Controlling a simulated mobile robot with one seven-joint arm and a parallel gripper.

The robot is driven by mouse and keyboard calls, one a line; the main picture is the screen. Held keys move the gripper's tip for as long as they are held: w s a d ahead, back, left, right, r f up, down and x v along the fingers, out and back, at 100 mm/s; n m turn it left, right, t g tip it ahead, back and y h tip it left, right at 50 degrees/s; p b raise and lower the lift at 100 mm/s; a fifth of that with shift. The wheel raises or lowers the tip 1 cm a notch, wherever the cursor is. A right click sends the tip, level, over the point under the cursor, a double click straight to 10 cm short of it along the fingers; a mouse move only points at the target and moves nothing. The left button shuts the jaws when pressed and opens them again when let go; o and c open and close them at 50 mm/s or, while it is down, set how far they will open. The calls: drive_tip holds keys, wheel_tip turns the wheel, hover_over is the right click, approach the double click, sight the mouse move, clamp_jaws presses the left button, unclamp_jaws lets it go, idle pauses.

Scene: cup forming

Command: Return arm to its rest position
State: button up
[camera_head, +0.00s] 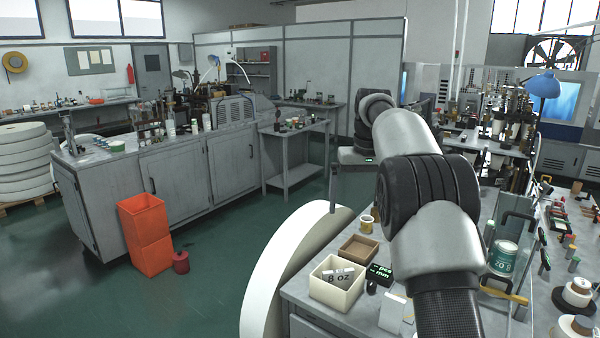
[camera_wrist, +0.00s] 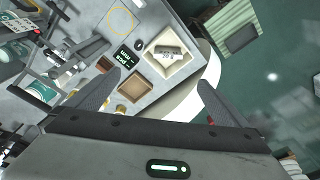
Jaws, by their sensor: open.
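My gripper (camera_wrist: 160,76) shows in the wrist view with its two dark fingers spread wide and nothing between them. It hangs above the edge of a grey workbench (camera_head: 305,289). A cream bin (camera_head: 322,291) with an "8 oz" label stands on this bench; it also shows beyond the fingertips in the wrist view (camera_wrist: 152,70). A brown box (camera_head: 345,252) is beside it and appears near the left finger in the wrist view (camera_wrist: 133,88). In the head view my arm crosses the right half, and my gripper is not visible there.
A black display (camera_head: 380,273) lies beside the bin. A yellowish cup (camera_head: 367,225) stands behind the brown box. A large white roll (camera_head: 285,265) stands against the bench's left side. Green floor (camera_head: 225,255) between is open.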

drive_tip(key=s+r+t, duration=0.1)
drive_tip(key=s+r, duration=0.4)
drive_tip(key=s, duration=0.4)
drive_tip(key=s+r+t, duration=0.1)
drive_tip(key=s+r, duration=0.4)
drive_tip(key=s, duration=0.5)
drive_tip(key=s+a+f+t, duration=0.1)
drive_tip(key=s+f, duration=0.4)
drive_tip(key=s, duration=0.5)
drive_tip(key=s+f+t, duration=0.1)
drive_tip(key=s+f, duration=0.3)
drive_tip(key=s, duration=0.7)
drive_tip(key=shift+s+a+f+m, duration=0.3)
drive_tip(key=shift+a+f, duration=0.05)
